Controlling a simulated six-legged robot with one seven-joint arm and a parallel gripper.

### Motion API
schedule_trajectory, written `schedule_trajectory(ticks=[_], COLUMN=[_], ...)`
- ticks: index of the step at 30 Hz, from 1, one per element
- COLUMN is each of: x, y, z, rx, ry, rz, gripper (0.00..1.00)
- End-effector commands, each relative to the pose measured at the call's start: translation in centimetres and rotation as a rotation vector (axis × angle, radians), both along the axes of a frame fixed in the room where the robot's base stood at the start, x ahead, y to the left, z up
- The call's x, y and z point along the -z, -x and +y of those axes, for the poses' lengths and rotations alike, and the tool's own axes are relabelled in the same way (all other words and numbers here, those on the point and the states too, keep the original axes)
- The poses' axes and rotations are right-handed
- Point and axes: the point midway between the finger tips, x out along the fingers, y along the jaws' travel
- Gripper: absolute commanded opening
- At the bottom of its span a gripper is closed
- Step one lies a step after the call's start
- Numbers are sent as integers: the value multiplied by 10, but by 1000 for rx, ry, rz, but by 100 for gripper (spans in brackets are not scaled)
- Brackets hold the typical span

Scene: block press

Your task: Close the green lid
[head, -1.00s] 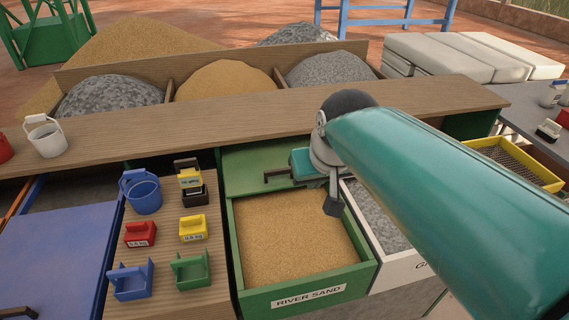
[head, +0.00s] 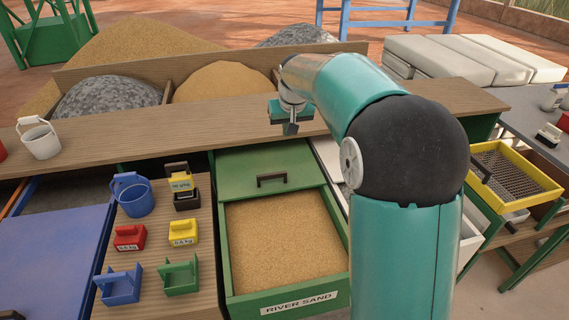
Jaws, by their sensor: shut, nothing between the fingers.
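The green lid (head: 240,167) is a flat panel with a dark handle (head: 272,180). It covers only the back part of the green bin (head: 228,262) labelled RIVER SAND. The sand (head: 285,240) in front of it lies open to view. My gripper (head: 291,130) is shut and empty. It points down, beyond the lid's handle in the picture, over the front edge of the wooden shelf. It appears apart from the lid. My arm hides the area right of the bin.
The wooden shelf (head: 110,146) runs behind the bins. A side board holds a blue bucket (head: 136,200) and several small coloured weights and scoops. A blue lid (head: 50,255) lies at left. A yellow sieve (head: 515,172) stands at right.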

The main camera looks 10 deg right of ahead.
Motion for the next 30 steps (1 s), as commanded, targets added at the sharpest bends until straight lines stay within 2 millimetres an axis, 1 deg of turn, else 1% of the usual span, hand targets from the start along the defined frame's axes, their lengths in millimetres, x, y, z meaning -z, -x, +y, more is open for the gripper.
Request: schedule_trajectory(ticks=[1, 6, 12, 15, 18, 26, 29, 30], x=[12, 45, 90, 109, 123, 142, 156, 163], y=[-14, -54, -94, -109, -118, -127, -132, -134], z=[-3, -9, -16, -18, -19, -20, -20, -20], rx=[2, 3, 0, 0, -1, -1, -2, -1], ry=[0, 1, 3, 3, 3, 3, 4, 3], rz=[8, 21, 36, 41, 45, 47, 48, 49], gripper=[0, 0, 0, 0, 0, 0, 0, 0])
